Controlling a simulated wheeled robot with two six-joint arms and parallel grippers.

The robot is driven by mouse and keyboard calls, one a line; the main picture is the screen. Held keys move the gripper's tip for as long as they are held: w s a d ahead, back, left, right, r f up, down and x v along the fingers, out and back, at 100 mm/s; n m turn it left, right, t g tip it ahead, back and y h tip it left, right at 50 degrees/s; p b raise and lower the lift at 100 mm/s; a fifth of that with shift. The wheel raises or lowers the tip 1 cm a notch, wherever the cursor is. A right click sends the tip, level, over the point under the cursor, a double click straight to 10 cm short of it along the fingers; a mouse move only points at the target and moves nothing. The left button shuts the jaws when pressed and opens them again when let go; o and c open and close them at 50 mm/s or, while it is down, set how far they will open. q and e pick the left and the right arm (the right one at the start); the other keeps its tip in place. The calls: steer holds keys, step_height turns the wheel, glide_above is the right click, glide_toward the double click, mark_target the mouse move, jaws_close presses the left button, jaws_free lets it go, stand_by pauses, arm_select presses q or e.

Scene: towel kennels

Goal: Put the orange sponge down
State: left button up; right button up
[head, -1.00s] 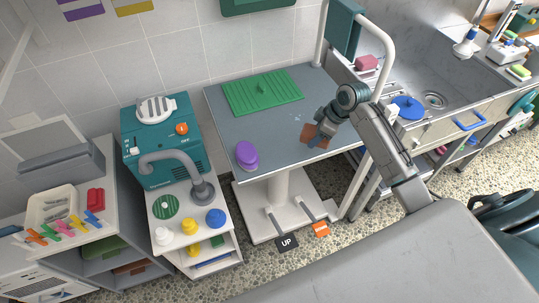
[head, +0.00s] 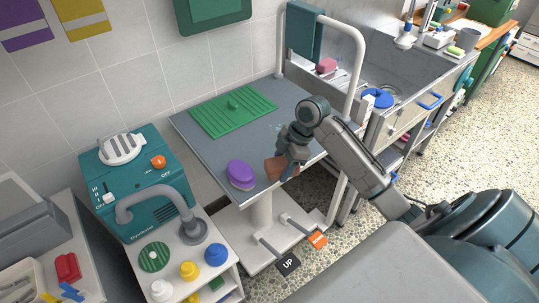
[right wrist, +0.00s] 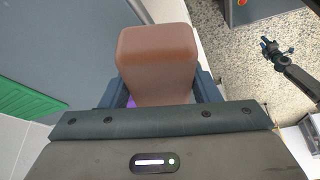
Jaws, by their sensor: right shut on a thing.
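The orange sponge, a brownish-orange block (head: 277,169), is at the front edge of the grey table (head: 205,140) in the head view. My right gripper (head: 292,160) is shut on it. In the right wrist view the sponge (right wrist: 157,60) sits between the two dark fingers and sticks out past them, filling the middle. I cannot tell whether its underside touches the tabletop. The gripper hides part of the sponge in the head view.
A purple oval object (head: 241,174) lies just left of the sponge. A green ribbed mat (head: 233,111) lies at the table's back. A white rail (head: 358,75) bounds the right side. A teal machine (head: 140,185) stands left. The table between mat and gripper is mostly clear.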

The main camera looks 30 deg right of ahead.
steer(key=w, duration=0.2)
steer(key=w+p, duration=0.1)
steer(key=w, duration=0.2)
steer(key=w+d, duration=0.1)
steer(key=w, duration=0.2)
steer(key=shift+f, duration=0.3)
steer(key=shift+f+p, duration=1.1)
steer(key=shift+f, duration=0.75)
steer(key=shift+f, duration=0.1)
